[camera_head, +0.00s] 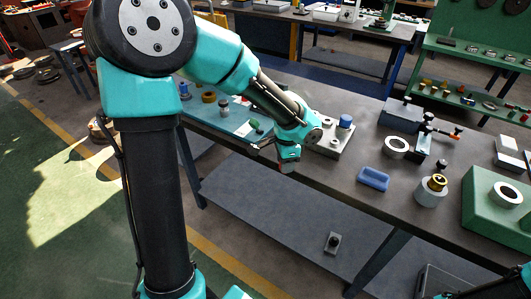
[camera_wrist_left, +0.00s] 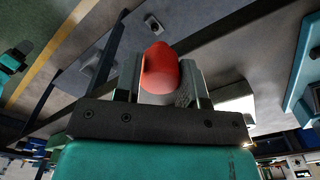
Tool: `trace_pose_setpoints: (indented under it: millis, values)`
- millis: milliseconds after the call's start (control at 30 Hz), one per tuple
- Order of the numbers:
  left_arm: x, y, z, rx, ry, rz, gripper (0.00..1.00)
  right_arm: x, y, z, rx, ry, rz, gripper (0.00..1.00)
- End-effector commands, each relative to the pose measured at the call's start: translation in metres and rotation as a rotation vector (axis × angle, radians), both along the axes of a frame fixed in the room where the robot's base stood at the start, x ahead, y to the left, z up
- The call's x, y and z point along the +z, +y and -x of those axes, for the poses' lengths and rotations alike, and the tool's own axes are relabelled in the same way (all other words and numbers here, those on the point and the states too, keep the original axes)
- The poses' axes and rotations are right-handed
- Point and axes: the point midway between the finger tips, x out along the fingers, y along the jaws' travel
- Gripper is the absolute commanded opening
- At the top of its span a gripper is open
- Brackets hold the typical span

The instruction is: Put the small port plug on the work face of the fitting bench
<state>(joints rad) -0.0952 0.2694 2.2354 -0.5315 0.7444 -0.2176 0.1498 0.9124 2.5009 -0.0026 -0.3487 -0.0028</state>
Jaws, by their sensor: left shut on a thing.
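My left gripper (camera_head: 288,166) is over the front edge of the fitting bench (camera_head: 335,182), beside the grey block. In the left wrist view, it is shut on a red round-ended piece (camera_wrist_left: 160,70), which looks like a plug. The piece sits between the two fingers; its lower part is hidden by the gripper. I cannot tell from its look alone whether it is the small port plug. My right gripper is out of sight; only a bit of teal arm shows at the bottom right of the head view.
A teal mat (camera_head: 222,122) with small plugs lies left of the arm. A green block (camera_head: 480,205) is far right.

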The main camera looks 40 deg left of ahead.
Motion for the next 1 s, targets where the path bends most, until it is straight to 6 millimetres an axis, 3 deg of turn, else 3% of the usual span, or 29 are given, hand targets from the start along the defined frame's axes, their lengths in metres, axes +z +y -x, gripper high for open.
trace_pose_setpoints:
  millis: [167, 567, 1000]
  values:
    - [-0.003, -0.010, 0.011, -0.017, 0.001, 0.002, 0.15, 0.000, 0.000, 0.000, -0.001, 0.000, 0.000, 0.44]
    - [-0.003, -0.007, 0.006, -0.015, 0.001, 0.002, 0.15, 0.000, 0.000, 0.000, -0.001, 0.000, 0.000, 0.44]
    - [-0.012, 0.037, -0.065, -0.014, 0.001, 0.002, 0.15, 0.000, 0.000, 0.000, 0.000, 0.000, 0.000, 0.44]
